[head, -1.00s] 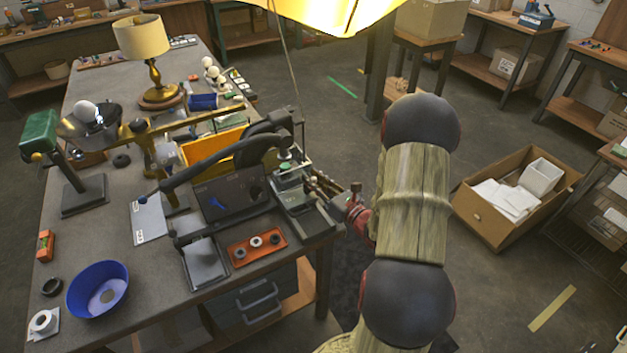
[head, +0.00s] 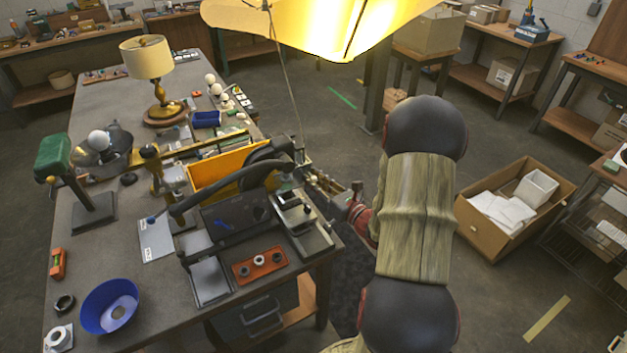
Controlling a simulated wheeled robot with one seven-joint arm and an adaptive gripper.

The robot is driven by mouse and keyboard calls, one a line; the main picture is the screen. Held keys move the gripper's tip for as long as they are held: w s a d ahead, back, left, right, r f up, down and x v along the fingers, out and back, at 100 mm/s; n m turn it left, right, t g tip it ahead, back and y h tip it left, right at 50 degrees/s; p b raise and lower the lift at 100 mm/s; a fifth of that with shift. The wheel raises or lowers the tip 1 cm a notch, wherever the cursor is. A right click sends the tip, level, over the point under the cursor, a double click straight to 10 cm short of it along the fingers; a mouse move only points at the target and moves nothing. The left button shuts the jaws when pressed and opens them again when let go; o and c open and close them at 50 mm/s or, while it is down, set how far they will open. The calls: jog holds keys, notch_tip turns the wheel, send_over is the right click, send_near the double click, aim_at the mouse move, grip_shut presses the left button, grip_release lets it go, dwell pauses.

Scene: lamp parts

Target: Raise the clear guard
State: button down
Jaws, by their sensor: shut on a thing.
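The bench device (head: 303,222) stands at the right edge of the workbench, with a grey base and a dark block on it. The clear guard is see-through, and its outline is hard to make out against the dark curved arm behind the device. My gripper (head: 309,172) reaches in from the right, over the back of the device and above its base. Its fingers are small and partly lost against the dark parts there. It is shut on the guard's edge, though the contact itself is not clear.
A dark box-like unit with a curved black arm (head: 222,190) stands left of the device. An orange tray (head: 261,263) with rings lies in front. A yellow bin (head: 212,170) stands behind. A hanging yellow shade (head: 310,22) fills the top.

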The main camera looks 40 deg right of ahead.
jog(key=c, duration=2)
grip_release()
jog(key=shift+d+r, duration=0.1)
jog(key=shift+r, duration=0.25)
jog(key=shift+c, duration=0.2)
jog(key=o, duration=0.4)
jog(key=shift+f, duration=0.1)
jog(key=shift+s, duration=0.1)
jog(key=s, duration=1.2)
jog(key=shift+a, duration=0.35)
jog(key=shift+w, duration=0.1)
